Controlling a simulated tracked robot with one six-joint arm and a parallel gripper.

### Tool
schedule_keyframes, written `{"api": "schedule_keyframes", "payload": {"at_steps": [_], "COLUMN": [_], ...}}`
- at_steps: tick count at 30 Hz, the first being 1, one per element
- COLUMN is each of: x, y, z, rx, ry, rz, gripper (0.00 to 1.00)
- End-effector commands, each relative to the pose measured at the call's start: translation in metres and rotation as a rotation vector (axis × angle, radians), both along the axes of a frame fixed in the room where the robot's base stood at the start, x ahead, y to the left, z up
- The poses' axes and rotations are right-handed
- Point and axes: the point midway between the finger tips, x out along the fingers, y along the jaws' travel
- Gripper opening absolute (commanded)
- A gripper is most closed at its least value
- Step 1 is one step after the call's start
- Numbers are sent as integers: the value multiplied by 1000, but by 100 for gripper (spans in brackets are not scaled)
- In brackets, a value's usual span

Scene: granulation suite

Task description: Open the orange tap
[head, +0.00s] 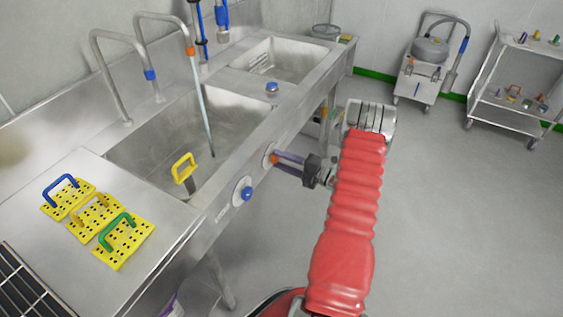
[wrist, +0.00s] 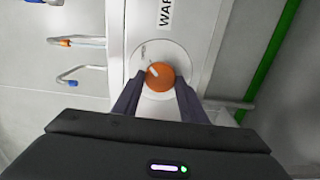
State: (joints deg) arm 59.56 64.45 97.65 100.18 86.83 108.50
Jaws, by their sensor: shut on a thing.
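The orange tap (wrist: 160,76) is a round knob on a pale disc on the sink's front panel. Its white mark points to the upper left in the wrist view. In the head view only a bit of the orange tap (head: 274,159) shows behind the fingers. My gripper (wrist: 158,86) is shut on the knob, one finger on each side; in the head view my gripper (head: 288,163) reaches it from the right. From the orange-banded spout (head: 190,51), a thin pale blue stream (head: 205,115) runs down into the near basin (head: 150,150).
A blue tap (head: 246,193) sits left of the orange one. A blue-banded spout (head: 150,75) stands farther left. A yellow-handled tool (head: 183,168) is in the basin. Yellow perforated plates (head: 124,243) lie on the counter. A trolley (head: 510,85) stands far right; floor between is clear.

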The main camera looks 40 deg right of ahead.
Motion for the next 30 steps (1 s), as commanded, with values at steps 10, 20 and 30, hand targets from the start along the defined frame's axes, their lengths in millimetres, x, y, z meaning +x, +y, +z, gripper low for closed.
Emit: {"api": "schedule_keyframes", "payload": {"at_steps": [10, 20, 30], "x": [-1, -1, -30], "y": [-2, -1, -12], "z": [-2, -1, -1], "rx": [0, -1, -1], "ry": [5, 2, 3], "rz": [-6, -3, -6], "gripper": [53, 57, 57]}}
